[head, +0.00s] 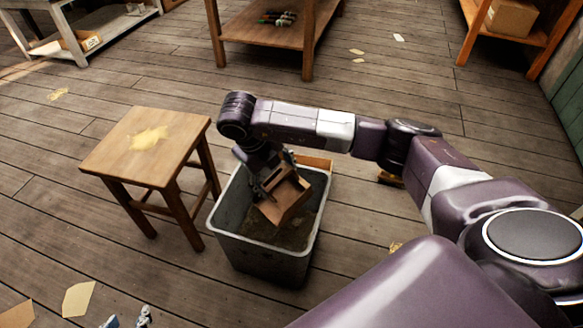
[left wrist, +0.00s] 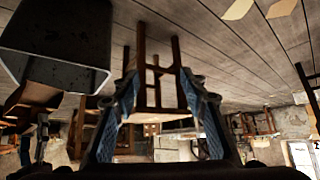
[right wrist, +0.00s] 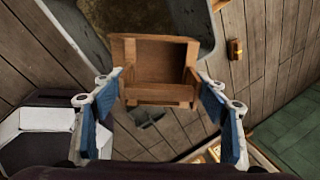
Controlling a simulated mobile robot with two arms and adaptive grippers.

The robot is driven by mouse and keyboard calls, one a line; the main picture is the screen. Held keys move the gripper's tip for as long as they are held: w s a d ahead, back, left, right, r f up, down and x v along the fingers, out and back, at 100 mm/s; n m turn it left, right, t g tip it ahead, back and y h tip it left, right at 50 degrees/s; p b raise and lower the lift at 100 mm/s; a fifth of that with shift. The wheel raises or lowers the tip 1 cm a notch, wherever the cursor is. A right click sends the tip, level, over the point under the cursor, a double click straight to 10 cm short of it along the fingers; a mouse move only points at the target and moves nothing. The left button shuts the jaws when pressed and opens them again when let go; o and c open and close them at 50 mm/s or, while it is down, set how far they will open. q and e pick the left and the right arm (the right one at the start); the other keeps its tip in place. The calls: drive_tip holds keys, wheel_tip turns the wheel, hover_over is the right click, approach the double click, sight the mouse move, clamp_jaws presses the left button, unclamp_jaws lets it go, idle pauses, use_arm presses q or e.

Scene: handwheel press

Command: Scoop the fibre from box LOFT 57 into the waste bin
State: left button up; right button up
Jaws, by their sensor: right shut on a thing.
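The grey waste bin (head: 228,226) stands on the floor, with dull brownish matter (head: 268,236) low inside it. My right gripper (head: 276,184) is over the bin, shut on a tilted wooden scoop (head: 290,200). In the right wrist view the scoop (right wrist: 160,68) is between the fingers, its visible hollow looking empty. Pale yellow fibre (head: 149,138) lies on the stool top. My left gripper (head: 126,320) is at the bottom edge of the head view. In the left wrist view its fingers (left wrist: 160,90) are apart with nothing between them. No LOFT 57 label is readable.
The wooden stool (head: 110,160) stands just left of the bin. A wooden piece (head: 316,163) shows at the bin's far rim. A table (head: 262,30), a grey bench (head: 90,22) and a shelf with a cardboard box (head: 511,17) stand behind. Scraps dot the otherwise open floor.

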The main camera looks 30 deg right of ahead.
drive_tip(key=d+m, duration=0.1)
drive_tip(key=m, duration=0.3)
drive_tip(key=w+d+f+m+g+y+p, duration=0.1)
drive_tip(key=d+m, duration=0.1)
drive_tip(key=m, duration=0.2)
drive_tip(key=d+f+m+g+y, duration=0.1)
drive_tip(key=d+m, duration=0.1)
drive_tip(key=m, duration=0.2)
drive_tip(key=shift+w+d+m, duration=0.15)
drive_tip(key=shift+w+m, duration=0.05)
drive_tip(key=shift+m, duration=0.2)
drive_tip(key=shift+d+m+y+p, duration=0.2)
drive_tip(key=shift+m+y+p, duration=0.1)
drive_tip(key=shift+p, duration=0.15)
drive_tip(key=shift+s+d+r+t+y+p, duration=0.3)
drive_tip(key=shift+s+d+r+t+p, duration=0.1)
drive_tip(key=shift+s+r+p, duration=0.2)
drive_tip(key=shift+s+d+r+t, duration=0.15)
drive_tip(key=shift+s+r+t, duration=0.15)
drive_tip(key=shift+r, duration=0.15)
use_arm(q)
drive_tip(key=s+a+f+g, duration=0.1)
drive_tip(key=s+g, duration=0.1)
drive_tip(key=s, duration=0.3)
drive_tip(key=s+a+f+g+y, duration=0.1)
drive_tip(key=s+a+g, duration=0.1)
drive_tip(key=s, duration=0.3)
drive_tip(key=shift+g, duration=0.4)
use_arm(e)
drive_tip(key=shift+y, duration=0.3)
